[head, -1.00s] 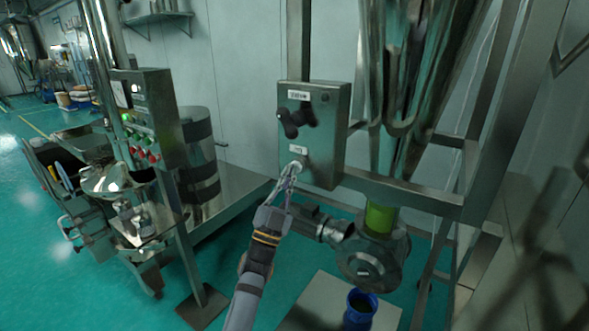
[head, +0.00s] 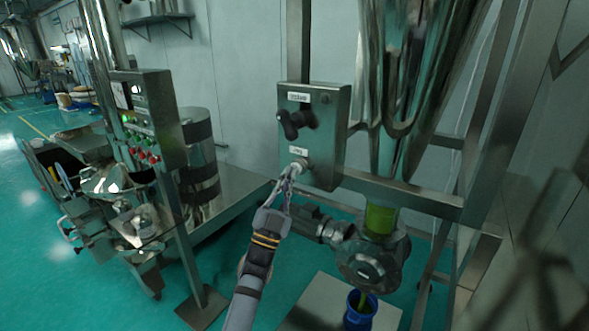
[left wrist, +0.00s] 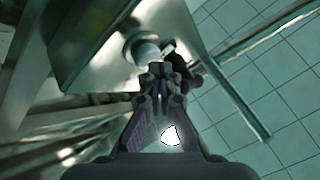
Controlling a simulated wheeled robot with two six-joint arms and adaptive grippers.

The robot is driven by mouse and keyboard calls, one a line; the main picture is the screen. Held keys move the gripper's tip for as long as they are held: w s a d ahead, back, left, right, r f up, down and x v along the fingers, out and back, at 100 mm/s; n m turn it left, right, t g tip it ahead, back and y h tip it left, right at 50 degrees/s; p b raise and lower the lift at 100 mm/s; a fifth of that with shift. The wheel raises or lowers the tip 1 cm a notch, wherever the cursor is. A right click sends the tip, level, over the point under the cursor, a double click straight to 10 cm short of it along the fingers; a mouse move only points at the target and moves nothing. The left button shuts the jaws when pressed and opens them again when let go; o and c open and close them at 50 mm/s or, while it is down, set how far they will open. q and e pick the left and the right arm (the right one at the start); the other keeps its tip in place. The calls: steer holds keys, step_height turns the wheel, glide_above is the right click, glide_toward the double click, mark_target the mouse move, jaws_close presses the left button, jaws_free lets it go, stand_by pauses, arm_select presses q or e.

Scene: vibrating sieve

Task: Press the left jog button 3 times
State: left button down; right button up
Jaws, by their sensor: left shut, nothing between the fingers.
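A grey metal control box (head: 328,150) stands in the middle of the head view, with a black knob (head: 297,122) high on its front. Below the knob is a small label and a pale round jog button (head: 299,164). My left gripper (head: 289,178) is shut and empty, its tips at the button and seeming to touch it. In the left wrist view the button (left wrist: 145,52) lies just beyond the closed fingertips (left wrist: 160,74). The fingertips partly cover the button in the head view. My right gripper is not in view.
Right of the box, a clear tube with green material (head: 380,218) sits above a metal valve housing (head: 370,262). A blue container (head: 359,318) stands below, with a thin greenish stream at its mouth. Another panel with coloured buttons (head: 140,138) is at left.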

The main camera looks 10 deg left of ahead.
arm_select(q)
steer(key=shift+s+a, duration=0.15)
steer(key=shift+s, duration=0.35)
steer(key=shift+s+a+p, duration=0.2)
steer(key=shift+s+a, duration=0.1)
steer(key=shift+s, duration=0.5)
steer(key=shift+s+a+p, duration=0.2)
steer(key=shift+s+a, duration=0.05)
steer(key=shift+s, duration=0.5)
steer(key=shift+s+a+p, duration=0.2)
steer(key=shift+s+a, duration=0.1)
steer(key=shift+s, duration=0.5)
steer(key=shift+w+f, duration=0.1)
